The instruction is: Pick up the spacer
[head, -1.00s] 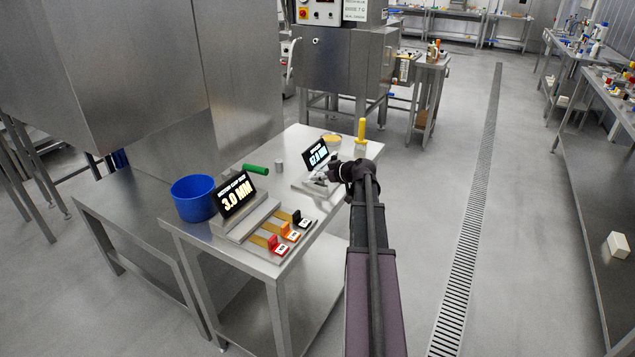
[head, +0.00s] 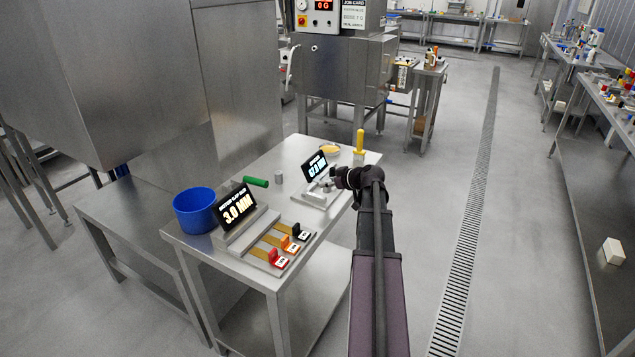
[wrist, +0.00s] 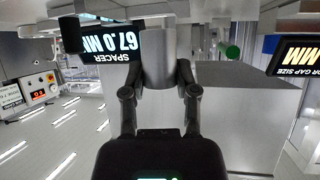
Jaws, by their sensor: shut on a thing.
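The spacer, a plain grey cylinder (wrist: 157,58), stands between the fingers of my gripper (wrist: 158,75) in the wrist view, which appears upside down. The gripper is shut on it. Beside it is a black display reading SPACER 67.0 MM (wrist: 112,44), also in the head view (head: 315,166). In the head view my gripper (head: 328,185) is low at the right side of the steel table, by that display's base. The spacer is too small and covered there to make out clearly. I cannot tell whether it still touches the base.
The steel table (head: 300,150) also holds a blue bucket (head: 194,211), a 3.0 MM display (head: 237,206), red, orange and black tabbed pieces, a green cylinder (head: 256,182), a small grey cylinder (head: 279,177) and a yellow upright piece (head: 359,142).

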